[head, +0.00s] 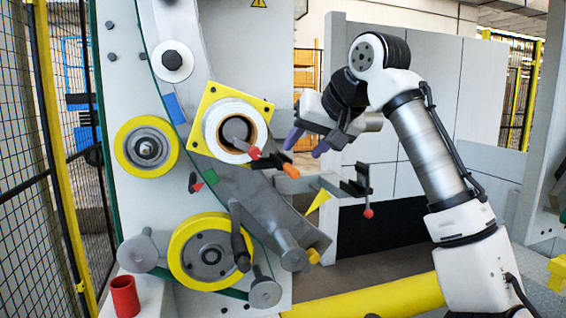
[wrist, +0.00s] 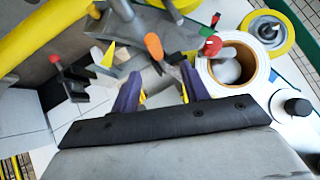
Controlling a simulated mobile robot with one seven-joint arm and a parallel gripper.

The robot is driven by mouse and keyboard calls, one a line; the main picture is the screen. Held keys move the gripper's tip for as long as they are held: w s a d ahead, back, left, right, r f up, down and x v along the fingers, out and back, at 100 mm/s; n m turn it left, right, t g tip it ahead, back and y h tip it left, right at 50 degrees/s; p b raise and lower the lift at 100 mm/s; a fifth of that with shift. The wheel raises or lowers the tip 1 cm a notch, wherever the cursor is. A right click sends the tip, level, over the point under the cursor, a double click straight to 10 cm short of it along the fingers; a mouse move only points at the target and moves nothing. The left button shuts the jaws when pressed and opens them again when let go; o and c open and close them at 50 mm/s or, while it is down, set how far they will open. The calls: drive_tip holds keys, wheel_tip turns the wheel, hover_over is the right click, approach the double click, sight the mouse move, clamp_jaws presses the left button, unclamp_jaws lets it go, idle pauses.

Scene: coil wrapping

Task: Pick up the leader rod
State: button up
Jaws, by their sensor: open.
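My gripper (head: 306,145) is open, its two purple fingers apart and pointing down and left, with nothing seen between them. An orange-tipped piece (head: 290,170), which may be the leader rod, is just below the fingers by a dark bracket. In the wrist view the orange tip (wrist: 153,45) shows ahead of the gap between the fingers (wrist: 162,75). I cannot tell whether they touch; they look apart. Much of the rod is hidden or too small to make out.
A white roll (head: 208,130) on a yellow plate is close left of my gripper, with a red knob (head: 255,153) before it. A second bracket with a red knob (head: 368,213) and a yellow wedge (head: 319,200) are below right. A red cup (head: 125,297) stands lower left.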

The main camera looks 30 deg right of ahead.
sight(291, 165)
drive_tip(key=shift+d+p+x, duration=0.15)
drive_tip(key=shift+p+x, duration=0.25)
drive_tip(key=shift+x, duration=1.25)
drive_tip(key=shift+d+p+x, duration=0.15)
drive_tip(key=shift+p+x, duration=0.25)
drive_tip(key=shift+x, duration=1.25)
clamp_jaws()
